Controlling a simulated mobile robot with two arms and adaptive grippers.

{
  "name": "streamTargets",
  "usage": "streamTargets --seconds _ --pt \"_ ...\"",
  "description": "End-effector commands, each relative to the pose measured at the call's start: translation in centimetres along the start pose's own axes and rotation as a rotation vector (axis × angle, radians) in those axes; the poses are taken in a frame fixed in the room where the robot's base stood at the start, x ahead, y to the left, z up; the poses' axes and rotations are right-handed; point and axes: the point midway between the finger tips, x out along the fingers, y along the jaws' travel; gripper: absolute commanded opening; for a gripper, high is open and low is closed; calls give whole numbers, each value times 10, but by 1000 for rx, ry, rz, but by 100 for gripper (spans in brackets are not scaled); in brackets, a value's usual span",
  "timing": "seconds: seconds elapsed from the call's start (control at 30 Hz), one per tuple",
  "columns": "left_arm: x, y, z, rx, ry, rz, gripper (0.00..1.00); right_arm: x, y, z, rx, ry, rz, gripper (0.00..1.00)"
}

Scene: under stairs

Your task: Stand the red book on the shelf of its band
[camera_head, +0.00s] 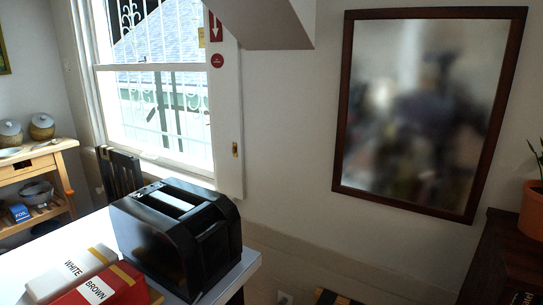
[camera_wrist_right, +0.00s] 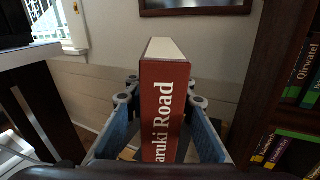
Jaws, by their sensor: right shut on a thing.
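In the right wrist view my right gripper (camera_wrist_right: 160,100) is shut on the red book (camera_wrist_right: 160,105). The book is upright, with its spine towards the camera, pale page edges on top and white lettering ending in "Road". A blue-padded finger lies on each side of it; its lower end is hidden. The dark bookcase (camera_wrist_right: 247,90) stands to the right, apart from the book. Its upper shelf holds green books (camera_wrist_right: 300,75), one lettered "Qirvatel"; books with yellow lettering (camera_wrist_right: 265,148) are lower down. The bookcase top (camera_head: 505,245) shows at the head view's right edge. Neither gripper shows in the head view.
A white table (camera_head: 245,268) at left bears a black toaster (camera_head: 175,235) and packs marked WHITE (camera_head: 70,275) and BROWN (camera_head: 100,290). A potted plant (camera_head: 533,212) stands on the bookcase. A framed mirror (camera_head: 425,110) hangs on the wall. A wooden sideboard (camera_head: 35,160) is far left.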

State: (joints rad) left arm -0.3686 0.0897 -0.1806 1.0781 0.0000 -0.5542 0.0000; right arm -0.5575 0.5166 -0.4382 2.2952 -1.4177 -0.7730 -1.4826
Motion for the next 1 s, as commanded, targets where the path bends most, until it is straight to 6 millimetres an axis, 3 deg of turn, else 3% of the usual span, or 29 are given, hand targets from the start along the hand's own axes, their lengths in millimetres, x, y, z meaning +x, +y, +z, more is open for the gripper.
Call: streamTargets --seconds 0.03,0.2,0.4,0.6,1.0 --pt "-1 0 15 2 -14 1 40 -11 6 15 1 4 19 0" --pt "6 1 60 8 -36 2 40 -37 22 40 0 7 76 0" --pt "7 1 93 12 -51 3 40 -55 34 58 1 10 115 0" --pt "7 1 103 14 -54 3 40 -60 36 63 4 9 122 0" --pt "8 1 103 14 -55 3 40 -60 36 63 0 9 125 0"
